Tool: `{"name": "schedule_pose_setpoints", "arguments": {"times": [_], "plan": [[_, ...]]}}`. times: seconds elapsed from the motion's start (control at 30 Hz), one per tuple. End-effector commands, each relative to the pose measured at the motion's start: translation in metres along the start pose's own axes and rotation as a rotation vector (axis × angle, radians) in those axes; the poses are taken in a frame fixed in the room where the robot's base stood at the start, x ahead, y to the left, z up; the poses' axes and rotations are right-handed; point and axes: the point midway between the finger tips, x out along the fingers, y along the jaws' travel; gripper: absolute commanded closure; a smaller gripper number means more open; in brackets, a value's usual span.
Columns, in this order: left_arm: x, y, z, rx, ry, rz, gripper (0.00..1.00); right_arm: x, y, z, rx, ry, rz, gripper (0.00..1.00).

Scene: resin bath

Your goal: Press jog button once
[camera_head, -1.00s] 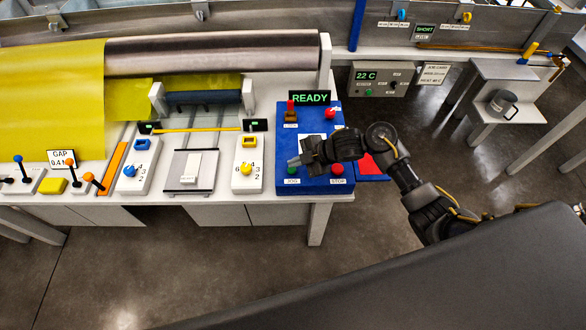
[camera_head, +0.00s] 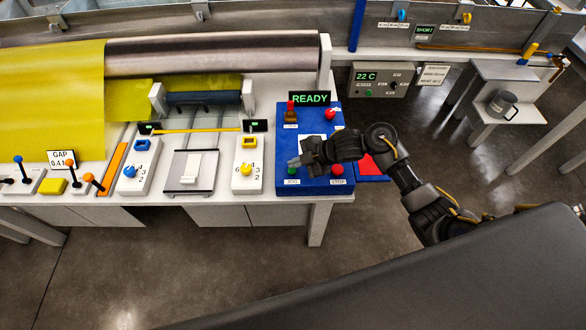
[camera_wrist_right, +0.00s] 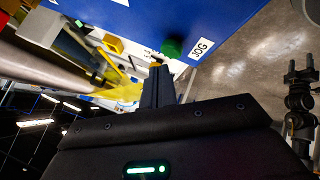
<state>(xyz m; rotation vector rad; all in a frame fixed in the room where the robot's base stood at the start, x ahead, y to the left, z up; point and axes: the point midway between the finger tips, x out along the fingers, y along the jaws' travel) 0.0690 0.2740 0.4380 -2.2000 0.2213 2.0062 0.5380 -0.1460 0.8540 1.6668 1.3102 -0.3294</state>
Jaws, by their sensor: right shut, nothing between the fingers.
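The green jog button (camera_head: 292,170) sits at the lower left of the blue control panel (camera_head: 318,184), above the "JOG" label (camera_head: 292,182). In the right wrist view the green button (camera_wrist_right: 172,47) stands just beyond the fingertips, beside its label (camera_wrist_right: 201,48). My right gripper (camera_head: 291,162) is shut and empty, with its tips over or just behind the button in the head view. In the right wrist view the closed fingers (camera_wrist_right: 156,68) point near the button; I cannot tell if they touch it.
A red stop button (camera_head: 337,170) sits right of the jog button. A red-handled lever (camera_head: 291,110), another red control (camera_head: 330,114) and a "READY" display (camera_head: 310,98) are at the panel's back. A white dial box (camera_head: 246,178) stands left of the panel.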

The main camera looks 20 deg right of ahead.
Motion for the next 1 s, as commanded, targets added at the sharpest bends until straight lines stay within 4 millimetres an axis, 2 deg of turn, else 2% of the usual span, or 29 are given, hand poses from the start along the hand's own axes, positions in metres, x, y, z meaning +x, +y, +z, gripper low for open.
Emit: {"name": "schedule_pose_setpoints", "arguments": {"times": [1.0], "plan": [[0.0054,-0.0002,0.0006,0.000,0.000,0.000,0.45,0.0062,-0.0037,0.0047,0.000,-0.001,0.000,1.00]]}}
